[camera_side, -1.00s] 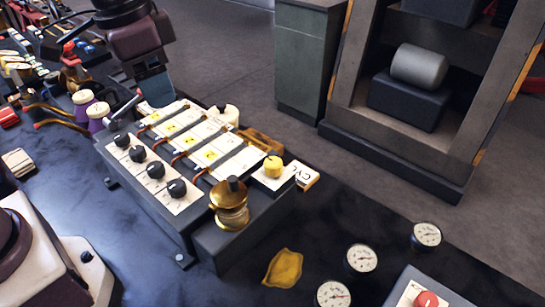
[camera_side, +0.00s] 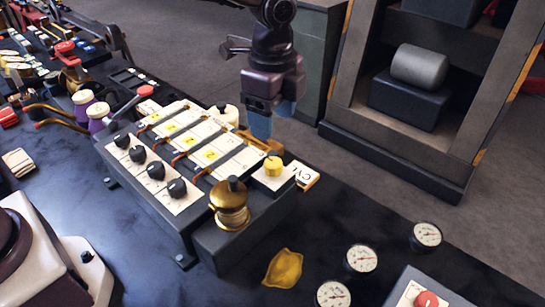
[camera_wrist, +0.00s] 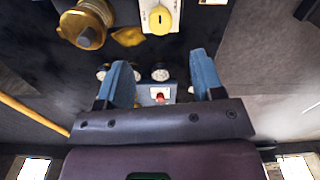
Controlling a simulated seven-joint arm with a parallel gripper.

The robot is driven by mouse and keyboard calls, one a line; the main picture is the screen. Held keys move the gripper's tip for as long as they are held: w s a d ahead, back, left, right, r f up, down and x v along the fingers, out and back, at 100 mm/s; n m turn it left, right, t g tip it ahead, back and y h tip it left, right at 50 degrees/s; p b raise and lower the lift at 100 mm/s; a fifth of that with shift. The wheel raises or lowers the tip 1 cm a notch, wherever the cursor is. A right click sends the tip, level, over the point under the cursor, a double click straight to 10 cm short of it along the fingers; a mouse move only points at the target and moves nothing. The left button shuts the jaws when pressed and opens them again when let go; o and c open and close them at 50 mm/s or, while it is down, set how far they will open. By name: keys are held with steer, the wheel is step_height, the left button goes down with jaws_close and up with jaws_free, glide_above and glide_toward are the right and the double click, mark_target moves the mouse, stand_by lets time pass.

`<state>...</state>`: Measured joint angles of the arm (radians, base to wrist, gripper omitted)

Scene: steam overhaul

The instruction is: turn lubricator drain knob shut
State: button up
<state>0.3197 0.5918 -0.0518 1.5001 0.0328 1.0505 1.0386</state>
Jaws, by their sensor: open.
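The lubricator (camera_side: 205,225) is a dark box on the bench with a cream top, yellow marks and several black knobs (camera_side: 156,170) along its front. A yellow knob (camera_side: 273,165), which looks like the drain knob, stands on a white plate at its right end. In the wrist view the yellow knob (camera_wrist: 160,20) is at the top centre, with a dark slot mark on it. My gripper (camera_side: 273,123) points down above and behind the yellow knob, apart from it. Its blue fingers (camera_wrist: 161,77) are spread with nothing between them.
A brass cup (camera_side: 230,208) with a dark cap stands beside the yellow knob. A yellow cloth-like piece (camera_side: 283,268) lies in front. Several gauges (camera_side: 361,258) and a red button (camera_side: 427,299) are at the right. A shelf unit (camera_side: 400,150) stands behind; the floor between is clear.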

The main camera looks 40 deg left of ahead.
mark_target(273, 161)
step_height(273, 161, down, 10)
steer(key=shift+r, duration=0.1)
steer(key=shift+c, duration=0.2)
steer(key=c, duration=0.9)
